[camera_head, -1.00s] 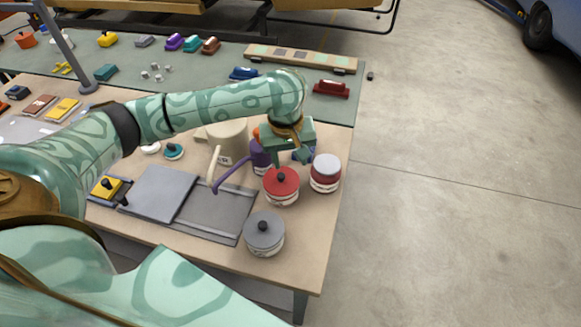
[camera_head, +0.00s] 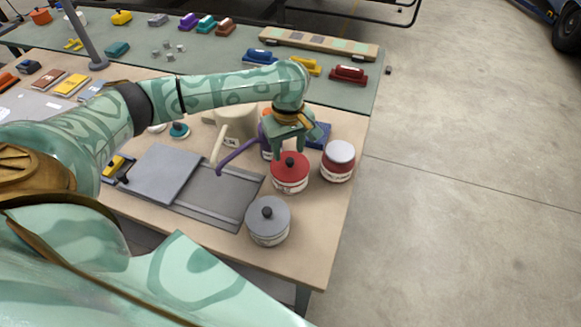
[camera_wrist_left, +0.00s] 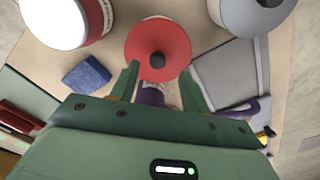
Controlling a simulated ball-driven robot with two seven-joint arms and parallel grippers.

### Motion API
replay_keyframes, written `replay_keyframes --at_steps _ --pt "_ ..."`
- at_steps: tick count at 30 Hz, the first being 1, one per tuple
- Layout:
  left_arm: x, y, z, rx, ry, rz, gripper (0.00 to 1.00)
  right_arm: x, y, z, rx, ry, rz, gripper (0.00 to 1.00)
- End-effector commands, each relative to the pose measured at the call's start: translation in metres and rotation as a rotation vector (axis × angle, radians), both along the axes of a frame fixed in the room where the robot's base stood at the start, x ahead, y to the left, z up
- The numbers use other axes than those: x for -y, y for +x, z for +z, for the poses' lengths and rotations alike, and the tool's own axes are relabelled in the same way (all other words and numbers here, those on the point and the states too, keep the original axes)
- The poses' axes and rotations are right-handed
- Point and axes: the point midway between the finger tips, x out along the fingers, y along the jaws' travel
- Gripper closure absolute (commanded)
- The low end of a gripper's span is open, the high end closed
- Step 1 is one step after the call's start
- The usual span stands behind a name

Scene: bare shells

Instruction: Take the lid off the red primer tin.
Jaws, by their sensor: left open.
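The red primer tin (camera_head: 289,185) stands upright on the wooden table, with its red lid (camera_head: 297,170) and black knob (camera_head: 290,161) on top. In the left wrist view the red lid (camera_wrist_left: 170,38) and its dark knob (camera_wrist_left: 157,60) are at the upper middle. My left gripper (camera_head: 291,157) is open and empty, just behind and above the lid. In the wrist view its two fingers (camera_wrist_left: 160,80) stand apart on either side below the knob, which is not between their tips. I cannot tell whether they touch the lid. My right gripper is not in view.
A grey-lidded tin (camera_head: 268,228) stands in front, and a red tin with a pale top (camera_head: 338,165) stands to the right. A purple-handled thing (camera_head: 238,158) and a grey tray (camera_head: 215,195) are on the left. A blue block (camera_wrist_left: 87,75) lies close by.

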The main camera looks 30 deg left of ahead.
Motion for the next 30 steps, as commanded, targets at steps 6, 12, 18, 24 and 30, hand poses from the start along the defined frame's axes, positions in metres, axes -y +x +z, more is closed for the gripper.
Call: replay_keyframes --at_steps 6,12,18,24,30 --pt "0.002 0.003 -0.042 -0.004 0.0 -0.001 0.53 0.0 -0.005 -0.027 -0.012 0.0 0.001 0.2" --pt "0.002 0.003 -0.042 0.0 0.001 -0.001 0.53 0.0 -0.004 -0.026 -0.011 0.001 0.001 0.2" --pt "0.001 0.003 -0.042 0.0 0.001 -0.002 0.95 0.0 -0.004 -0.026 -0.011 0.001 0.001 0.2" --pt "0.001 0.003 -0.042 0.0 0.001 -0.002 1.0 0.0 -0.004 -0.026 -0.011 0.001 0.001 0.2" --pt "0.001 0.003 -0.037 0.001 0.001 -0.002 1.0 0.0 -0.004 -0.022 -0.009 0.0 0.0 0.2"
